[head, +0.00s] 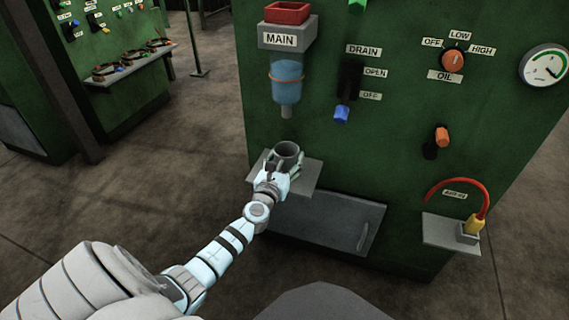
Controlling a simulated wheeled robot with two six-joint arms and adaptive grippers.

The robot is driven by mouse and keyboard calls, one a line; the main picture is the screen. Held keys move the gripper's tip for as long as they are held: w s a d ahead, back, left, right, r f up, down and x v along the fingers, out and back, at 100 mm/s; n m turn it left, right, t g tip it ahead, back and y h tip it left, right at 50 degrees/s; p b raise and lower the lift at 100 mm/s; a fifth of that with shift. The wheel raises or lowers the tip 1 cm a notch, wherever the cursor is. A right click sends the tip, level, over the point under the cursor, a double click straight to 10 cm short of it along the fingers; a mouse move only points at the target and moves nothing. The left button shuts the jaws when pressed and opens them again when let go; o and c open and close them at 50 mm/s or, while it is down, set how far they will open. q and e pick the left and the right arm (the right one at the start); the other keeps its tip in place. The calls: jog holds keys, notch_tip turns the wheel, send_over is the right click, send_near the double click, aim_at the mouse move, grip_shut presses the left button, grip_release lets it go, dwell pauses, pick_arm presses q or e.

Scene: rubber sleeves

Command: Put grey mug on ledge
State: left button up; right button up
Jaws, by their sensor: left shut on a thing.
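The grey mug (288,149) is in the head view, upright at the small grey ledge (306,175) on the front of the green machine. My left gripper (280,175) is shut on the mug from its near side and hides its lower part. I cannot tell whether the mug's base touches the ledge. The mug is below the spout of the blue container under the MAIN label. My right gripper is not in view.
Above the mug are the blue container (287,82) and the DRAIN lever (346,95). A second shelf (440,232) with a red hose (480,195) is at right. A grey panel with a handle (325,222) is below the ledge. Open floor lies at left.

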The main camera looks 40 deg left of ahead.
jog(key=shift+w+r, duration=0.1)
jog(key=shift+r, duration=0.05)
pick_arm(q)
jog(key=o, duration=1.2)
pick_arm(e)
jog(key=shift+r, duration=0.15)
pick_arm(q)
jog(key=p+v, duration=0.2)
jog(key=v, duration=1)
jog(key=shift+p, duration=0.35)
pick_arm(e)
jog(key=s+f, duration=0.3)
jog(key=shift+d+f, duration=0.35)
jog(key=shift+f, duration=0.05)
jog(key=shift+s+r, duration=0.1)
